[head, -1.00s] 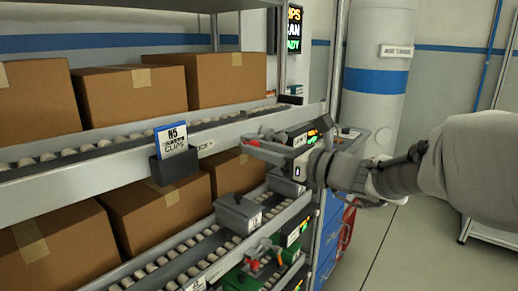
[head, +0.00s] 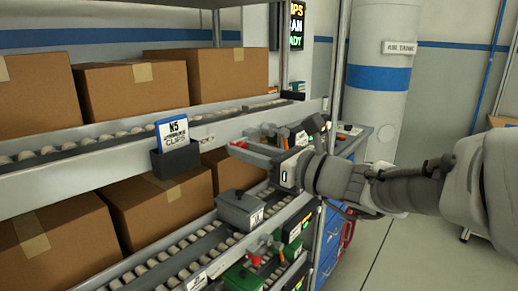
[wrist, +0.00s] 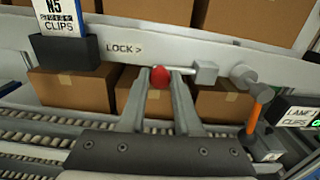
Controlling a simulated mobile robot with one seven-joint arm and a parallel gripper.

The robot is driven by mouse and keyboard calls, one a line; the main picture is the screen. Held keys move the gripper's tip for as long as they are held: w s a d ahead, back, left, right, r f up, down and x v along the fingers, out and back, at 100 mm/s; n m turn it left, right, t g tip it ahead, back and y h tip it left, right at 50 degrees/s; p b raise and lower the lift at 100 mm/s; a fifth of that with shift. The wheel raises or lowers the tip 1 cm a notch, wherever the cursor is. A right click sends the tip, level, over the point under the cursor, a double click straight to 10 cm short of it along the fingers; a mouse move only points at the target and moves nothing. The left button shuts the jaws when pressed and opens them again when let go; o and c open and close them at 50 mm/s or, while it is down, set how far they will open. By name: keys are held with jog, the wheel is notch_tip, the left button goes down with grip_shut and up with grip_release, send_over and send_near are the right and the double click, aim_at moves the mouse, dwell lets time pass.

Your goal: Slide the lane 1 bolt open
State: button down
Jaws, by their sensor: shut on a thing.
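The bolt's red knob (wrist: 160,77) stands in front of the grey rail in the wrist view, just right of a "LOCK >" label (wrist: 124,48). A thin rod (wrist: 182,70) runs right from the knob to a grey block (wrist: 207,72) on the rail. My gripper (wrist: 161,82) is shut on the knob, with one finger on each side. In the head view my gripper (head: 246,151) reaches in from the right along the rail. The knob (head: 238,144) shows red at its tips there.
A blue N5 clips card (head: 173,134) sits in a dark holder on the rail at left. Boxes (head: 135,95) stand on roller shelves above and below.

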jog(key=shift+s+a, duration=0.15)
jog(key=shift+a, duration=0.05)
jog(key=c, duration=0.6)
grip_release()
jog(key=shift+d, duration=0.1)
jog(key=p+v, duration=0.2)
jog(key=v, duration=1.5)
jog(key=shift+s+d, duration=0.1)
jog(key=shift+s, duration=0.1)
